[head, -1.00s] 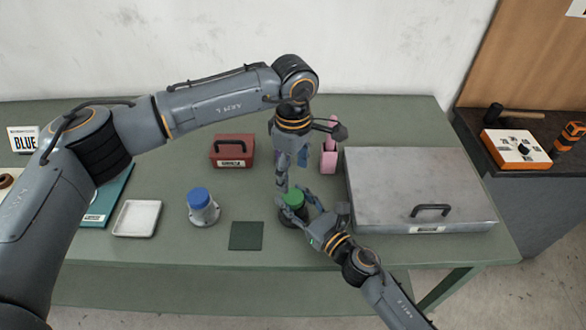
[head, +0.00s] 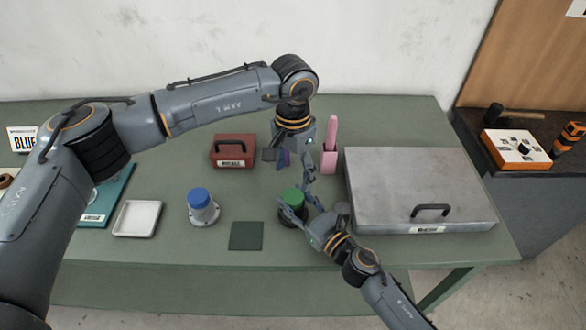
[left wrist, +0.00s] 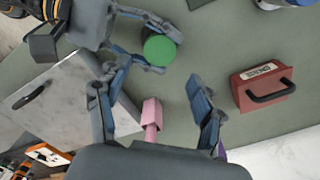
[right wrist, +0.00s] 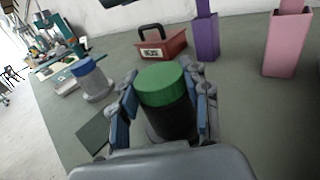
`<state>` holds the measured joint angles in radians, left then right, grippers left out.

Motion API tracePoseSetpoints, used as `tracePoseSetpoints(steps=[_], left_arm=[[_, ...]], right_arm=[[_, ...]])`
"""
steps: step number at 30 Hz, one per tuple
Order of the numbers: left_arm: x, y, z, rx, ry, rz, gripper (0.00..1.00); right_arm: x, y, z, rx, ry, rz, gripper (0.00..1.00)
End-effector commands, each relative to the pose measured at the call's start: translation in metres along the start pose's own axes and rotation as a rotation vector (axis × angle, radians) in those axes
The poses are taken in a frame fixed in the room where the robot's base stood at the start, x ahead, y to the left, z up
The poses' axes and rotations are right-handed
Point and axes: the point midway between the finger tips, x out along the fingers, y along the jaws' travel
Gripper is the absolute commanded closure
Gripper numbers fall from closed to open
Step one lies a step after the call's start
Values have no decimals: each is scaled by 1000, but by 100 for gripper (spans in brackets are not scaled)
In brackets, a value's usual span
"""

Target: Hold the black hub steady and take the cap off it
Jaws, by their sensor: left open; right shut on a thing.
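The black hub (right wrist: 178,120) stands upright on the table with a green cap (right wrist: 162,84) on its top. My left gripper (head: 291,168) is open and empty, pointing down above and behind the cap. In the left wrist view the cap (left wrist: 159,50) lies beyond the open fingers, apart from them.
A grey hub with a blue cap (head: 200,205) stands to the left, near a dark green mat (head: 246,236) and a white tray (head: 137,218). A red box (head: 232,150), a purple holder (right wrist: 206,38) and a pink holder (head: 329,160) stand behind. A metal case (head: 420,185) fills the right side.

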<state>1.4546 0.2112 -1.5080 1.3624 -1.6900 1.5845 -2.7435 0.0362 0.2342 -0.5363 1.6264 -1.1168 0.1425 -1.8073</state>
Motion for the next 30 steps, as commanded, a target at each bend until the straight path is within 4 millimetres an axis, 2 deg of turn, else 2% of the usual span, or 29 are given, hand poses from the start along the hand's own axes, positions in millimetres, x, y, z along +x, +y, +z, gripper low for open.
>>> tracePoseSetpoints(steps=[5, 18, 23, 30], left_arm=[[11, 0, 0, 39, -2, 2, 33], [72, 0, 0, 37, -2, 1, 33], [80, 0, 0, 37, 0, 0, 33], [80, 0, 0, 37, 0, 0, 33]], right_arm=[[0, 0, 0, 0, 1, -1, 100], [0, 0, 0, 0, 1, -1, 100], [0, 0, 0, 0, 1, -1, 100], [0, 0, 0, 0, 1, -1, 100]])
